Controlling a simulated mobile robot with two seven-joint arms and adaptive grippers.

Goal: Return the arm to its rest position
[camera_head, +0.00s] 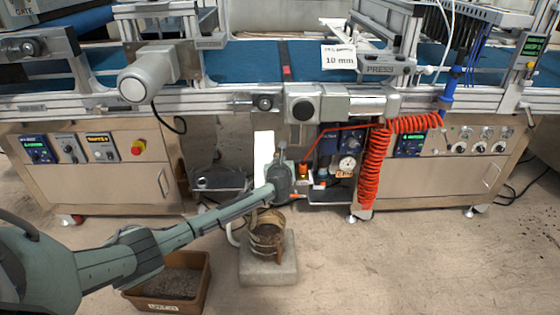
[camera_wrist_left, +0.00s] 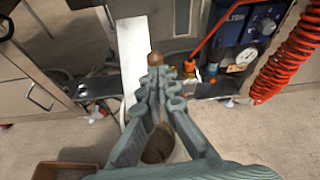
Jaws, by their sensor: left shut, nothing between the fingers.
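My left arm reaches in from the left in the head view. Its gripper (camera_head: 282,160) is over the floor in front of the gap between the two machine cabinets, above and beyond a brown pot. In the left wrist view the gripper's grey fingers (camera_wrist_left: 157,80) are close together, shut and empty. A small brown thing (camera_wrist_left: 156,58) shows just past the fingertips; I cannot tell what it is. The brown pot (camera_head: 267,241) stands on a pale block; its top is partly covered by my arm. My right gripper is not in view.
The seeder line's metal frame (camera_head: 215,101) and blue belt (camera_head: 245,62) run across the back. A coiled red hose (camera_head: 373,165) hangs right of the gripper. A brown soil bin (camera_head: 203,285) stands on the floor near my arm. The floor at front right (camera_head: 400,270) is clear.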

